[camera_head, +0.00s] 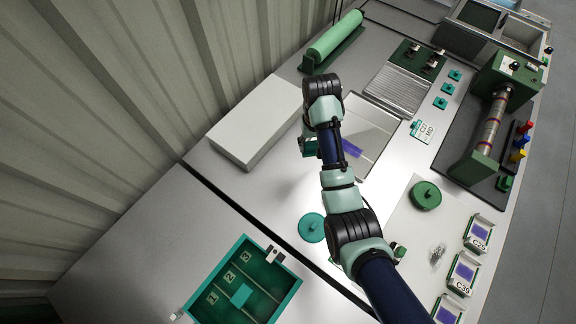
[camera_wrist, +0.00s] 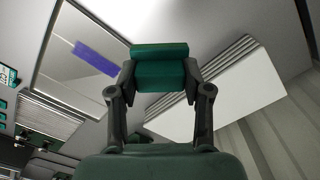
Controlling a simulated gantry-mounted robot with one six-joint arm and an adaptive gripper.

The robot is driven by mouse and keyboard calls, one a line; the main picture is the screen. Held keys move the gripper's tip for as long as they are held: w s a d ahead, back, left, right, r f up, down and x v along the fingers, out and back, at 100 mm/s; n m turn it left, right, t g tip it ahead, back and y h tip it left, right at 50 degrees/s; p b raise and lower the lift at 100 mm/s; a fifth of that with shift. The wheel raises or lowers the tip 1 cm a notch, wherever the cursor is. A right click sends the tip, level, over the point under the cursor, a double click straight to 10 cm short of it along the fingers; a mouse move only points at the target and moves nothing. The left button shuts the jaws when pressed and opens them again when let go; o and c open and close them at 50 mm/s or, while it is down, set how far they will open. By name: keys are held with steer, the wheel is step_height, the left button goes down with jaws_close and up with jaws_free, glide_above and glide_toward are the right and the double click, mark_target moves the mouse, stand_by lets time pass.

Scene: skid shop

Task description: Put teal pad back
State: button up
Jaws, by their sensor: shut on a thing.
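In the head view the pad (camera_head: 309,147) shows beside my wrist, partly hidden by the arm, above the bench between a white box and a shallow tray. Its height above the bench is hard to tell. A green bin (camera_head: 222,272) with numbered compartments stands at the lower left. A flat teal piece (camera_head: 241,295) lies in it. Several small teal knobbed pieces, one of them here (camera_head: 447,88), stand in a row at the upper right.
The white box (camera_head: 262,120) lies left of my arm. The shallow tray (camera_head: 382,124) with a purple strip (camera_head: 350,147) lies partly behind my arm. A green roller (camera_head: 335,35), a ribbed plate (camera_head: 398,90) and a round teal lid (camera_head: 312,228) are around. The left bench has free room.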

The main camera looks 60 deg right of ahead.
step_height(320, 180, down, 20)
steer(key=b, duration=0.9)
steer(key=shift+d, duration=0.15)
steer(key=o, duration=1.1)
steer(key=shift+f, duration=0.1)
step_height(320, 180, up, 12)
steer(key=p, duration=0.4)
